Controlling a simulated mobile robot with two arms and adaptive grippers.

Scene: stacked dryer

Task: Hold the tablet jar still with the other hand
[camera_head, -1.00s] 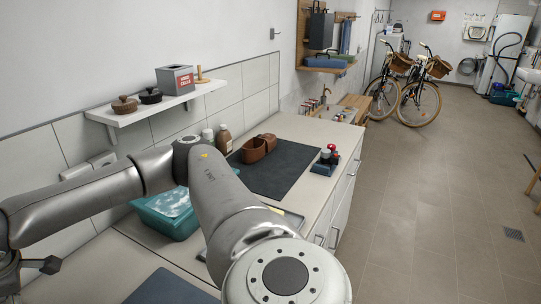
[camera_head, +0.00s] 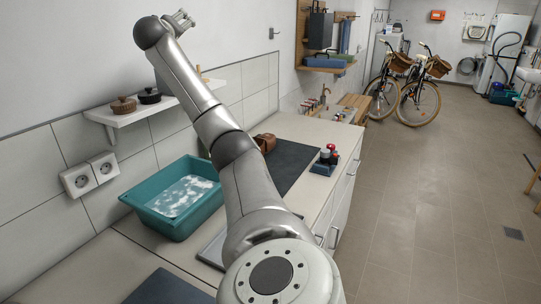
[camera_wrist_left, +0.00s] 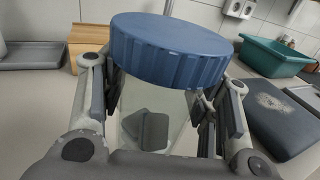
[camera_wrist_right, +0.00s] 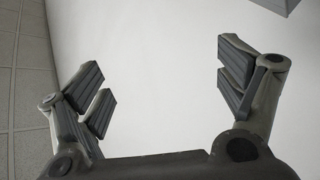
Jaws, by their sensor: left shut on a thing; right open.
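The tablet jar has a wide blue ribbed lid (camera_wrist_left: 170,50) and a clear body (camera_wrist_left: 148,122) with dark grey shapes showing through it. In the left wrist view it stands between the fingers of my left gripper (camera_wrist_left: 160,100), which is shut on the body just below the lid. The jar and my left gripper do not show in the head view. My right gripper (camera_head: 181,18) is raised high at the upper left of the head view, in front of the white wall. In the right wrist view its fingers (camera_wrist_right: 163,84) are spread wide and empty, away from the jar.
A teal tub (camera_head: 150,212) with white contents stands on the counter by the wall sockets (camera_head: 90,175). A shelf (camera_head: 133,115) with two small lidded pots is close to my right arm. A dark mat (camera_head: 292,160) lies farther along. The left wrist view shows a wooden block (camera_wrist_left: 88,40).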

